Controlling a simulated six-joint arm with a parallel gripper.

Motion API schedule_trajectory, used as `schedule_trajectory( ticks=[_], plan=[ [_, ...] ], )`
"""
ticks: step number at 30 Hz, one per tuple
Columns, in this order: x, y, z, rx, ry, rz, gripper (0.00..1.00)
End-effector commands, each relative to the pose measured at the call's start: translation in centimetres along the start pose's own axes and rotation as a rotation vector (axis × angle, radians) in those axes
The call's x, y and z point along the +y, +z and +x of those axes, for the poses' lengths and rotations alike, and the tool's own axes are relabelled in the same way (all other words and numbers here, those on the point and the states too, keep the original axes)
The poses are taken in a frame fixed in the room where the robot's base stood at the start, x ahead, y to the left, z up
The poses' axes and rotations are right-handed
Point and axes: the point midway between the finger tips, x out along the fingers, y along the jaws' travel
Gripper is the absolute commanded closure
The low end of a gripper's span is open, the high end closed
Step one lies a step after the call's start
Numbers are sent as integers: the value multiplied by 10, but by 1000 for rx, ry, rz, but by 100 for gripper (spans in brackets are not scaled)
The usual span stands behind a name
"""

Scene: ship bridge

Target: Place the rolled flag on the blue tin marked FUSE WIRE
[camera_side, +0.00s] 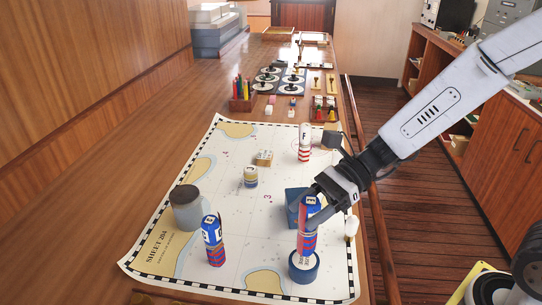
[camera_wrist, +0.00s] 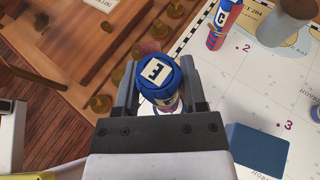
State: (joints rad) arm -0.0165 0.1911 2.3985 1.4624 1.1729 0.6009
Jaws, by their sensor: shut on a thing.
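My gripper (camera_side: 318,212) is shut on a rolled flag (camera_side: 307,232), blue at the top with red and blue below. Its top bears a white label with a letter that looks like E in the wrist view (camera_wrist: 157,76). The flag is upright between the fingers, directly over the round blue tin (camera_side: 303,270) at the chart's near edge. Its lower end meets the tin's top in the side view; I cannot tell whether they touch. The tin's lettering is too small to read.
Another rolled flag marked C (camera_side: 213,243) stands to the left, near a grey cylinder (camera_side: 186,209). A blue box (camera_side: 293,205) is just behind my gripper.

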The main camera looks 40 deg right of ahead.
Motion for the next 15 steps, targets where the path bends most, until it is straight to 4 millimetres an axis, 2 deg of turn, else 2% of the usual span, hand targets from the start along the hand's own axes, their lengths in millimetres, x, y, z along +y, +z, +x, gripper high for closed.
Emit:
schedule_trajectory(
  ticks=[9,15],
  plan=[
    [0,-24,10,1,1,2,100],
    [0,-26,11,1,0,-1,100]
  ],
)
